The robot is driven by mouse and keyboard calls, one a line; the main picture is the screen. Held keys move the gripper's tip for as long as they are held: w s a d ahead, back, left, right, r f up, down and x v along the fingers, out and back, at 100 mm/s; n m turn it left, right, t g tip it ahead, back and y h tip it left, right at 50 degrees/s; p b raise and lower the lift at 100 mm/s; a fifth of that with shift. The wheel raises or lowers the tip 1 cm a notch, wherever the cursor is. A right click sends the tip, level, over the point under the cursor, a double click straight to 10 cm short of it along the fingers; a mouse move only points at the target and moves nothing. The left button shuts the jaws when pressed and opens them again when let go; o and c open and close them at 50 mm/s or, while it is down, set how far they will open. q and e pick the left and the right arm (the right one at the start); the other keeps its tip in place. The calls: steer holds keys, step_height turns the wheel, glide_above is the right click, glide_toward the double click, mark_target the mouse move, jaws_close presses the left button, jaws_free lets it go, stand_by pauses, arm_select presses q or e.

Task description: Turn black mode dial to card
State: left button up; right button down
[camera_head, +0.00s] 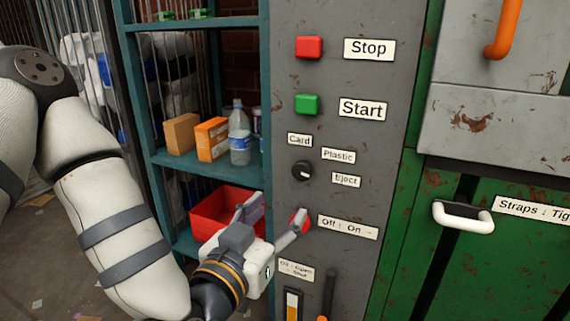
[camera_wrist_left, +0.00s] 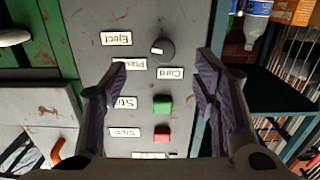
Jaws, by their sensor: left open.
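The black mode dial (camera_head: 302,170) is on the grey panel (camera_head: 385,70), beside the Card label (camera_head: 299,140), the Plastic label (camera_head: 338,155) and the Eject label (camera_head: 346,180). Its white mark is on the side facing Eject and Plastic and seems nearer Eject. The wrist view shows the dial (camera_wrist_left: 163,48) upside down, framed between my open fingers and apart from them. My left gripper (camera_head: 278,212) is open and empty, below the dial in the head view. One finger overlaps a red knob (camera_head: 296,222) by the Off/On label; contact is unclear. My right gripper is out of view.
A red Stop button (camera_head: 309,47) and a green Start button (camera_head: 307,104) are above the dial. A shelf left of the panel holds boxes (camera_head: 212,139), a bottle (camera_head: 240,135) and a red bin (camera_head: 215,208). A lever (camera_head: 327,295) stands low on the panel.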

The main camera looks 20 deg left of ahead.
mark_target(300, 173)
arm_select(q)
steer(key=w, duration=0.4)
steer(key=w+b, duration=0.1)
steer(key=w, duration=0.3)
steer(key=w+r+b, duration=0.1)
steer(key=w, duration=0.3)
steer(key=shift+w+r, duration=0.1)
steer(key=shift+w, duration=0.2)
steer(key=c, duration=1.2)
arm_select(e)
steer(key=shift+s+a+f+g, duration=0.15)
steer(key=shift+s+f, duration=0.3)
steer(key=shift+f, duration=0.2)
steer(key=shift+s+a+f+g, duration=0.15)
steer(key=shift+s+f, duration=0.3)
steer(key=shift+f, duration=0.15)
